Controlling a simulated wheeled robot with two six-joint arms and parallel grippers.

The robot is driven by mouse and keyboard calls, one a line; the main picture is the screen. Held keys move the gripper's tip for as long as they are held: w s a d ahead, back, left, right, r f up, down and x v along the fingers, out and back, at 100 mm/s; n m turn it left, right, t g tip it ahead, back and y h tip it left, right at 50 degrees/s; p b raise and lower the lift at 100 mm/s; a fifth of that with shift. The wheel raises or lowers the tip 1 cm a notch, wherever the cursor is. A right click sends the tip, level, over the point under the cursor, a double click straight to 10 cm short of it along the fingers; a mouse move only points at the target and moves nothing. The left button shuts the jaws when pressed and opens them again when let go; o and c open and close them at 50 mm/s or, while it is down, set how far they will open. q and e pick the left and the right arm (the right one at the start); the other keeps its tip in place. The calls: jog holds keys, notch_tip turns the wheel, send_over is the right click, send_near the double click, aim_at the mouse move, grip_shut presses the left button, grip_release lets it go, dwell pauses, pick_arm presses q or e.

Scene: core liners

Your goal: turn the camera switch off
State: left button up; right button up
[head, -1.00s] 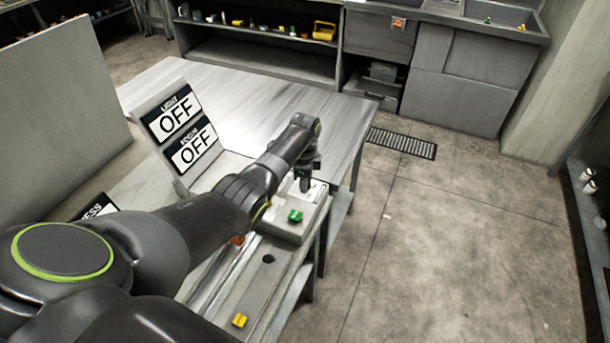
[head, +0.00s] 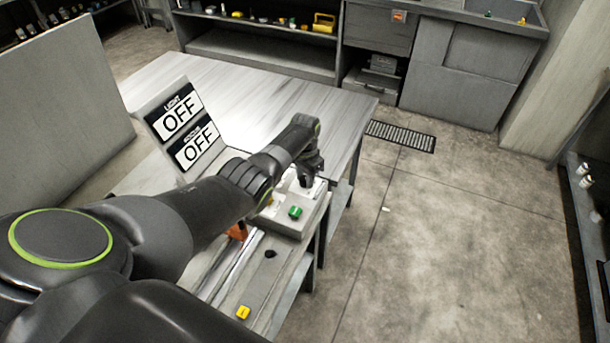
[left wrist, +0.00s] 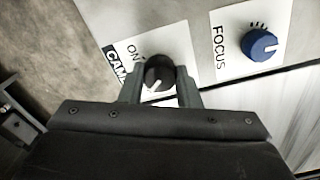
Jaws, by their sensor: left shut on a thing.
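The camera switch (left wrist: 158,76) is a dark round knob with a white pointer mark, on a white plate marked ON and CAM in the left wrist view. The pointer slants toward the lower left of that picture; the rest of the plate's lettering is hidden by my gripper. My left gripper (left wrist: 160,90) has one finger on each side of the knob and is shut on it. In the head view my left gripper (head: 308,180) is over the grey control box, and the knob is hidden there. My right gripper is not in view.
A blue FOCUS knob (left wrist: 260,44) sits beside the camera plate. A green button (head: 295,211) and a yellow button (head: 243,312) are nearer me. A sign panel (head: 184,125) reads LIGHT OFF and FOCUS OFF. The tabletop (head: 270,105) behind is clear.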

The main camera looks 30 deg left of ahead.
aim_at(305, 178)
pick_arm(q)
jog(key=shift+n, duration=0.6)
jog(key=o, duration=1)
jog(key=shift+r+p, duration=0.4)
jog(key=shift+r, duration=0.2)
notch_tip(305, 178, up, 5)
jog(key=shift+f+p, duration=0.1)
jog(key=shift+p, duration=0.35)
notch_tip(305, 178, up, 12)
jog(key=shift+f+b, duration=0.25)
jog(key=shift+b, duration=0.65)
